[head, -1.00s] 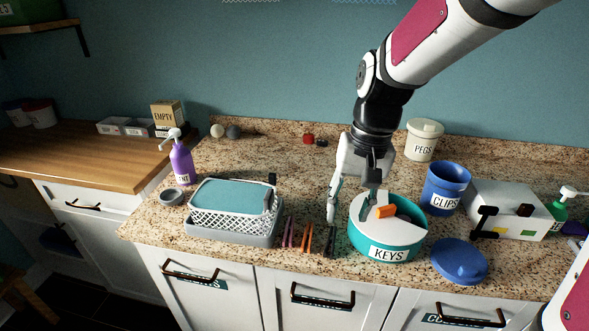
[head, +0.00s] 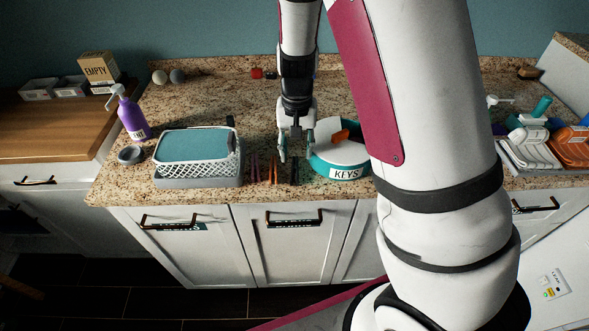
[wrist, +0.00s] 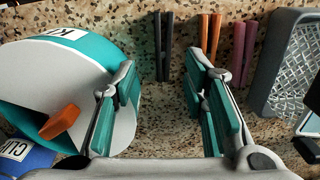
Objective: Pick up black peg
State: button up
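The black peg (head: 293,172) lies on the granite counter near its front edge, just left of the round teal tin labelled KEYS (head: 345,173). In the wrist view the black peg (wrist: 163,45) shows as two dark parallel bars, ahead of the fingertips and in line with the gap between them. My gripper (head: 296,155) points down over the counter beside the tin. Its two teal-padded fingers are apart with nothing between them, as the wrist view (wrist: 163,85) also shows. In that view one finger overlaps the tin's edge; contact cannot be told.
An orange peg (wrist: 211,40) and a purple peg (wrist: 243,50) lie close beside the black one. Beyond them stands a basket with a teal top (head: 196,170). Bare counter lies behind the pegs.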

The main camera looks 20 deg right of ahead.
aim_at(295, 168)
jog(key=shift+a+f+p, duration=0.15)
jog(key=shift+f+p, duration=0.05)
jog(key=shift+f, duration=1.25)
jog(key=shift+a+f+p, duration=0.1)
jog(key=shift+f+p, duration=0.05)
jog(key=shift+f, duration=1.3)
jog(key=shift+c, duration=0.2)
jog(key=c, duration=0.8)
